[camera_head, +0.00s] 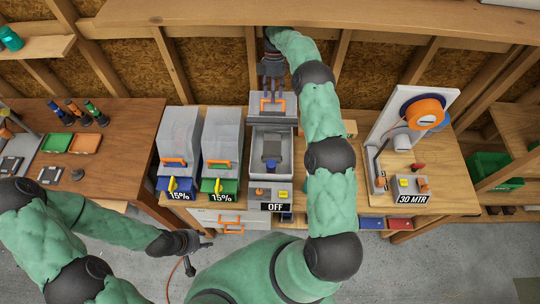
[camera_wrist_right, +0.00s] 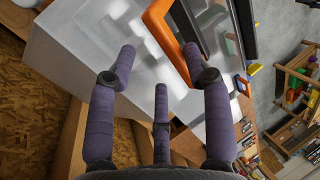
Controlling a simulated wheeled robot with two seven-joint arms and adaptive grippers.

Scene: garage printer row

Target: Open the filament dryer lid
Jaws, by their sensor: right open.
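The filament dryer (camera_head: 287,176) is the grey box with the OFF label in the middle of the bench. Its lid (camera_head: 256,103) stands raised at the back, and the box's inside shows a dark grey item. The lid's orange handle (camera_head: 265,105) also shows in the right wrist view (camera_wrist_right: 158,27). My right gripper (camera_head: 272,80) is open at the raised lid's upper edge, with its fingers spread beside the pale lid panel and apart from one another. Whether they touch the lid is unclear. My left gripper (camera_head: 200,241) hangs low in front of the bench, holding nothing visible.
A spool machine (camera_head: 412,125) marked 30 MTR stands to the right. My right arm passes over the bench just right of the dryer. A wooden shelf (camera_head: 330,14) runs above.

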